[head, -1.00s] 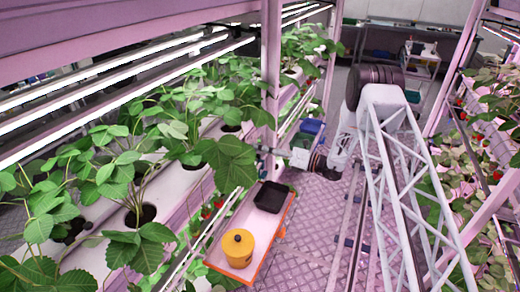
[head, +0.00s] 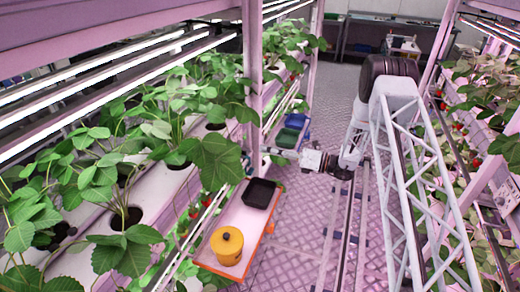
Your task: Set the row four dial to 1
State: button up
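I cannot make out the row four dial or its markings in the head view. My arm reaches left from the rail, low in the aisle. My gripper (head: 277,154) is at its left end, close to the edge of the left rack by the upright post (head: 253,90). It is small and partly lost against the rack, so its fingers and any contact are unclear.
An orange-edged tray (head: 208,252) on the left holds a yellow pot with a lid (head: 227,245) and a black box (head: 260,192). Blue (head: 298,121) and green (head: 286,137) bins stand behind my gripper. Strawberry plants (head: 110,180) overhang the left rack. The aisle floor (head: 300,220) is clear.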

jog(key=shift+s+d, duration=0.3)
jog(key=shift+d, duration=0.35)
jog(key=s+a+r+n+g+h, duration=0.1)
jog(key=s+a+r+n+g, duration=0.2)
jog(key=s+r, duration=0.4)
jog(key=s+a+r+n+g+h, duration=0.15)
jog(key=s+r+n, duration=0.3)
jog(key=r, duration=0.55)
jog(key=s+r+n+g+h, duration=0.2)
jog(key=s+r+n, duration=0.3)
jog(key=s, duration=0.4)
jog(key=s+r+n+g+h, duration=0.1)
jog(key=s+r+n+h, duration=0.15)
jog(key=s+r, duration=0.5)
jog(key=s+d+r+n+h, duration=0.2)
jog(key=s+d+r+n, duration=0.15)
jog(key=s, duration=0.65)
jog(key=s+d+r+n+h, duration=0.2)
jog(key=s+d+r+n, duration=0.15)
jog(key=s, duration=0.65)
jog(key=s+d+r+n+t+h, duration=0.1)
jog(key=s+d+n+t+h, duration=0.4)
jog(key=s+d, duration=0.9)
jog(key=s+n+h, duration=0.1)
jog(key=s+n, duration=0.2)
jog(key=shift+s+d+r, duration=0.15)
jog(key=shift+s+r, duration=0.1)
jog(key=shift+s, duration=0.15)
